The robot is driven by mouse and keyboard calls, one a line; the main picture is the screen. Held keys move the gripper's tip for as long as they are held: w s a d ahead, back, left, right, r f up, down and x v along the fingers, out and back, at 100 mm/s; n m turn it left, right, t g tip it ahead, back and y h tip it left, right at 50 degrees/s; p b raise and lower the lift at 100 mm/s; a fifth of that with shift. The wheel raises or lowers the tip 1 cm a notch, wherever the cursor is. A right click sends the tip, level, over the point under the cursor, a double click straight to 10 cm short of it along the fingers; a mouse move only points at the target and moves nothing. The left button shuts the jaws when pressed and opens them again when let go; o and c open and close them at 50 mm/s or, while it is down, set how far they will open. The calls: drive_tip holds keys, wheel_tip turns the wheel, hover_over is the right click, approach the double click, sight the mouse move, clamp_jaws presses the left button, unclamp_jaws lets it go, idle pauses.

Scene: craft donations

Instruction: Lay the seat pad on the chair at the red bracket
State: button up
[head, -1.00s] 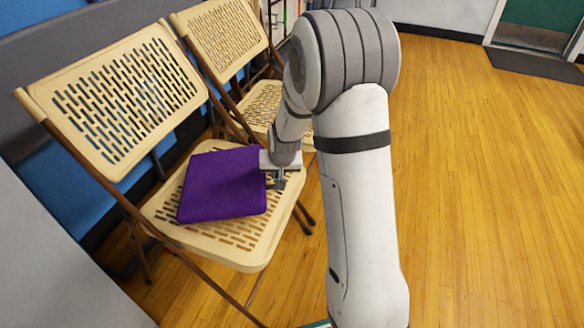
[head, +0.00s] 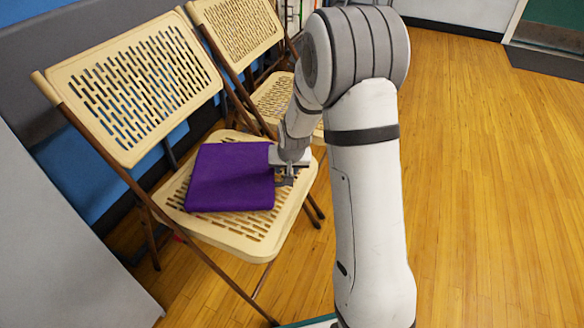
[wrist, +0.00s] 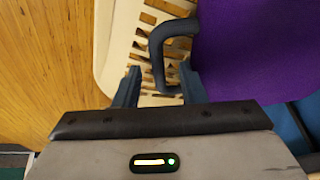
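The purple seat pad (head: 232,176) lies on the perforated seat of the near cream folding chair (head: 240,236), leaving the seat's front and right edges bare. My gripper (head: 286,181) is at the pad's right edge, low over the seat. In the wrist view, a dark loop handle (wrist: 156,45) sticks out from the purple pad (wrist: 255,50). My gripper's two fingers (wrist: 160,88) are apart, with the lower part of the loop between them; no clear contact shows.
A second cream folding chair (head: 237,30) stands just behind the near one. A grey panel (head: 60,240) is at the left, and blue and dark wall panels are behind the chairs. The wooden floor (head: 480,180) to the right is open.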

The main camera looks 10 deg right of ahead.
drive_tip(key=s+r+p, duration=0.9)
drive_tip(key=r+p, duration=0.2)
drive_tip(key=r, duration=0.6)
drive_tip(key=s+r+n+g+p, duration=0.1)
drive_tip(key=s+r+p, duration=0.9)
drive_tip(key=r, duration=0.8)
drive_tip(key=s+r+n+g+p, duration=0.1)
drive_tip(key=s+r+p, duration=0.9)
drive_tip(key=r+p, duration=0.4)
wheel_tip(320, 180, up, 4)
drive_tip(key=shift+d, duration=0.3)
drive_tip(key=shift+w, duration=0.1)
